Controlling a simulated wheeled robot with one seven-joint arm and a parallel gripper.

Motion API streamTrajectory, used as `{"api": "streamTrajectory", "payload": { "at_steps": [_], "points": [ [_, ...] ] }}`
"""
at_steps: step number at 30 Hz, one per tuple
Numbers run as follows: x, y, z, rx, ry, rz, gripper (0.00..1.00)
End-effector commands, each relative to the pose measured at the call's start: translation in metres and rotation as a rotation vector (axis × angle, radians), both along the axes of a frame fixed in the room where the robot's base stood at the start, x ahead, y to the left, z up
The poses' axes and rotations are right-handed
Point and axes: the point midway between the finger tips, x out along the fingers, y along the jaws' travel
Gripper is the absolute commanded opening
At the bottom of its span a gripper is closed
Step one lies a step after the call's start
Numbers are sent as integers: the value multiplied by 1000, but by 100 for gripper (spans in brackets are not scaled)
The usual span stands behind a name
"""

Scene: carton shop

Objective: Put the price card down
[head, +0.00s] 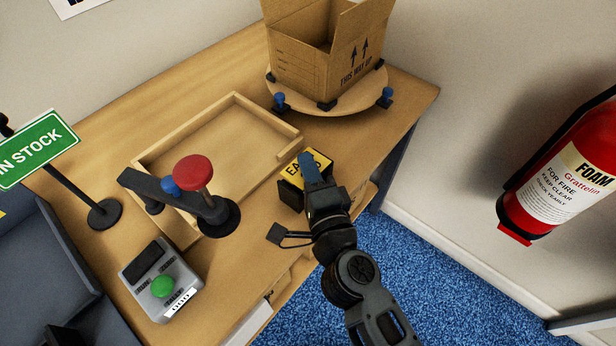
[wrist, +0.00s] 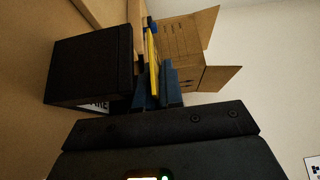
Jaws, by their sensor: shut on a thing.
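The price card (head: 323,161) is yellow with dark lettering, partly hidden by my gripper. My gripper (head: 307,162) is shut on it with blue fingers, above the right part of the table. In the wrist view the card (wrist: 152,48) shows nearly edge-on between the blue fingers (wrist: 153,88). A black block (head: 289,194) is just beside and below the card in the head view. In the wrist view the black block (wrist: 90,70) is left of the fingers, with a partly hidden white label. I cannot tell whether the card touches the block.
A shallow wooden tray (head: 285,128) lies left of my gripper, with a red-knobbed lever (head: 193,172) at its near side. An open carton (head: 300,62) stands on a round turntable (head: 345,100) behind. A green-button box (head: 162,287) and an IN STOCK sign (head: 38,150) are at left.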

Motion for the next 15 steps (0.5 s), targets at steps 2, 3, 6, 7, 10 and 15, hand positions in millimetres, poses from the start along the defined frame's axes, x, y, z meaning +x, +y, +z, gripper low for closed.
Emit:
{"api": "streamTrajectory", "payload": {
  "at_steps": [2,3,6,7,10,15],
  "points": [
    [0,0,-13,0,0,0,0],
    [0,0,-13,0,0,0,0],
    [0,0,-12,0,0,0,0],
    [0,0,-11,0,0,0,0],
    [0,0,-11,0,0,0,0],
    [0,0,-16,1,0,0,0]
  ]
}}
